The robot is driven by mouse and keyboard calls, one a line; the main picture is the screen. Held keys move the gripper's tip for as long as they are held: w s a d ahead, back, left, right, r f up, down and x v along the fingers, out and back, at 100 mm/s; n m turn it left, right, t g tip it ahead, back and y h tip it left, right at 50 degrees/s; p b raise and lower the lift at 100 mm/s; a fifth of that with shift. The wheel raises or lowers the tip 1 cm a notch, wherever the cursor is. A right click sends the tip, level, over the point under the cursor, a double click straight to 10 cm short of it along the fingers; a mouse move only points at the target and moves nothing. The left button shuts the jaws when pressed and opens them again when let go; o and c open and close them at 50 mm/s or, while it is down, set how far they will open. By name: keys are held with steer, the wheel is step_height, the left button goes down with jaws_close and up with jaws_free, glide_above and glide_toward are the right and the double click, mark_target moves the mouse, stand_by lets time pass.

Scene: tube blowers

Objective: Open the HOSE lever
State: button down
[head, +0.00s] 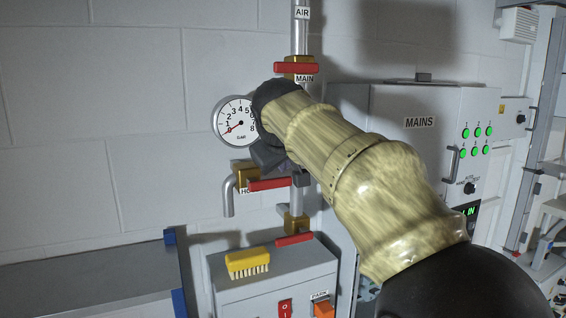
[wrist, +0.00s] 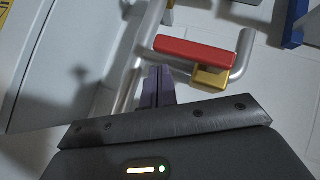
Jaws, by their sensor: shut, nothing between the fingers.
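The HOSE lever (head: 270,184) is a red bar lying roughly level along a side branch of the pipe. Its brass valve body (head: 244,172) is at its left end, above a label mostly hidden by the lever. In the wrist view the red lever (wrist: 200,50) lies along the branch pipe, with the brass body (wrist: 212,78) beside it. My gripper (wrist: 156,76) is shut and empty. Its fingertips are near the lever's free end and the upright pipe; I cannot tell whether they touch. In the head view my arm hides part of the upright pipe.
A red MAIN lever (head: 296,68) is above and another red lever (head: 294,239) below. A gauge (head: 236,121) is on the wall. A yellow brush (head: 248,263) lies on a grey box (head: 222,284). The MAINS cabinet (head: 392,110) stands right, behind my arm.

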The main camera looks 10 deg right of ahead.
steer(key=s+d+r, duration=0.1)
steer(key=s+r, duration=0.6)
steer(key=r, duration=0.3)
steer(key=shift+d, duration=0.35)
steer(key=shift+f, duration=0.15)
step_height(320, 180, down, 32)
steer(key=d+m+g+y+b, duration=0.1)
steer(key=d+m+g+b, duration=0.1)
steer(key=g+b, duration=0.25)
steer(key=s+d+f+m+g+b, duration=0.1)
steer(key=s+f+b, duration=0.1)
steer(key=s+f, duration=0.6)
steer(key=s+d+f+m+g+b, duration=0.2)
steer(key=s+f, duration=0.7)
steer(key=f, duration=1)
steer(key=shift+m+y, duration=0.3)
steer(key=shift+w, duration=0.1)
